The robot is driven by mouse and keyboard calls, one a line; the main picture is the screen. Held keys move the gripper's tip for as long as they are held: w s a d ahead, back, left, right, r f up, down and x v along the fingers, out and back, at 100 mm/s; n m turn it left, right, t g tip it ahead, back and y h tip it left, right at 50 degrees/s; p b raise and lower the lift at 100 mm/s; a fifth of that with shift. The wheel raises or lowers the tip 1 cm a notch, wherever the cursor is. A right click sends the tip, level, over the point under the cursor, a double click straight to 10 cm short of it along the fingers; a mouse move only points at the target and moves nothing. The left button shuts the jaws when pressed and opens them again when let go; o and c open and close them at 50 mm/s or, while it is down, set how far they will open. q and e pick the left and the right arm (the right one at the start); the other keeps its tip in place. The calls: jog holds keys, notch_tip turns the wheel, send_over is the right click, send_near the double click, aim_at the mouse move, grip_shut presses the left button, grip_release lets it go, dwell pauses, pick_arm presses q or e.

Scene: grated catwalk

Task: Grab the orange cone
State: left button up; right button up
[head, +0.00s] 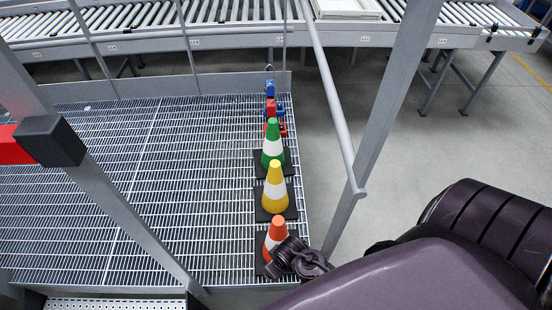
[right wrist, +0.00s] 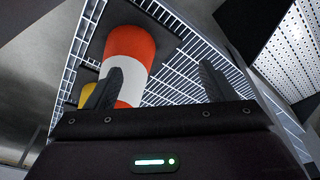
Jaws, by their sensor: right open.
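The orange cone (head: 277,231) with a white band stands on a black square base at the near right end of the grated catwalk (head: 120,180). My right gripper (head: 290,262) is beside it at its lower right and hides part of it. In the right wrist view the orange cone (right wrist: 130,60) lies beyond the left finger, which overlaps it. The right gripper (right wrist: 158,88) is open, with bare grating between its fingers. I cannot tell whether a finger touches the cone. My left gripper is not in view.
A yellow cone (head: 275,188) and a green cone (head: 272,146) stand behind in a row, with red and blue items farther back. A grey railing post (head: 385,110) and handrail (head: 335,100) rise right of the cones. The grating to the left is clear.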

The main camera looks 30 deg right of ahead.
aim_at(278, 220)
jog(key=w+d+r+m+p, duration=0.1)
jog(key=w+r+m, duration=0.1)
jog(key=r, duration=0.8)
jog(key=w+d+r+m+p, duration=0.1)
jog(key=w+r+m+p, duration=0.15)
jog(key=r, duration=0.75)
jog(key=w+d+f+m, duration=0.1)
jog(key=f+m, duration=0.2)
jog(key=m, duration=0.1)
jog(key=w+d+f+m+g, duration=0.1)
jog(key=w+d+f+m, duration=0.1)
jog(key=f+m, duration=0.2)
jog(key=w+d+f+m+g, duration=0.1)
jog(key=w+f+m, duration=0.1)
jog(key=f+m, duration=0.2)
jog(key=shift+w+d+f+m, duration=0.15)
jog(key=shift+w+f+m, duration=0.1)
jog(key=shift+m, duration=0.2)
jog(key=shift+s+f+p, duration=0.15)
jog(key=shift+f+p, duration=0.4)
jog(key=shift+f, duration=2.4)
jog(key=shift+r, duration=0.1)
grip_shut()
